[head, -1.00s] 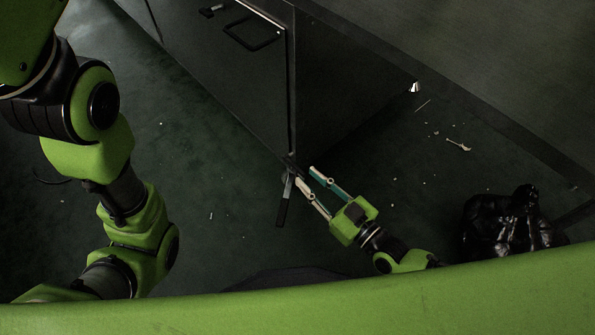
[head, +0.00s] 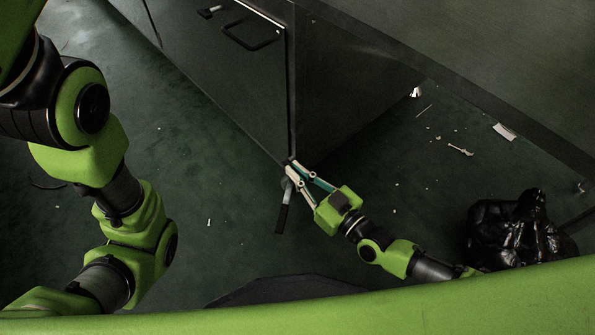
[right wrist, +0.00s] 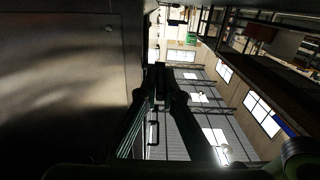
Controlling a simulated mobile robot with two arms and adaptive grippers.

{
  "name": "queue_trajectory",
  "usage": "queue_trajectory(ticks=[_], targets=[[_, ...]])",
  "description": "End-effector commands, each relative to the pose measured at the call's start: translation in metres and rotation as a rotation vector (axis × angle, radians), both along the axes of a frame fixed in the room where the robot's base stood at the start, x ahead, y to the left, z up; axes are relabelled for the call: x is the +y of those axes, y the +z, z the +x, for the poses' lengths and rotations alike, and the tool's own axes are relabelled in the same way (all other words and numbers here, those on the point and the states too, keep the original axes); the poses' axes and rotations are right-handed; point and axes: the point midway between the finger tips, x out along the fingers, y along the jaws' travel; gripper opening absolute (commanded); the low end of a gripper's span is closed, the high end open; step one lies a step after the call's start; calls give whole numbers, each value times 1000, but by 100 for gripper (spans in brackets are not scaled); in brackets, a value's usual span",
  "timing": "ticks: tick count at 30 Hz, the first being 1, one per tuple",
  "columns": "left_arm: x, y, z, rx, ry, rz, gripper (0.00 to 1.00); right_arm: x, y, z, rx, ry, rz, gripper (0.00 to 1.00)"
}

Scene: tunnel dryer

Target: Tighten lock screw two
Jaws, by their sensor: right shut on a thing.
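My right gripper (head: 292,170) is at the lower corner of a dark cabinet (head: 350,95).
A black bag-like bundle (head: 510,232) lies on the floor at the right. Small scraps and a pale bone-shaped piece (head: 460,150) are scattered nearby. A loop handle (head: 250,37) juts from the cabinet front. The green floor left of the cabinet is mostly clear.

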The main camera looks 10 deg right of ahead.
Motion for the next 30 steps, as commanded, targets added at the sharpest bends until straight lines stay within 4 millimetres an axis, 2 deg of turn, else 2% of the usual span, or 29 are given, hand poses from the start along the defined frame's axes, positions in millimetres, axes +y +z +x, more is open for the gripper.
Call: queue_trajectory(ticks=[5, 22, 30], targets=[[0, -17, -1, -2, 0, 0, 26, 0, -8, 0, -29, -3, 21, 0], [0, -103, 0, 1, 0, 0, 26, 1, -26, 4, -296, -6, 215, 0], [0, -101, 2, 7, 1, 1, 26, 1, -24, 5, -390, -5, 283, 0]])
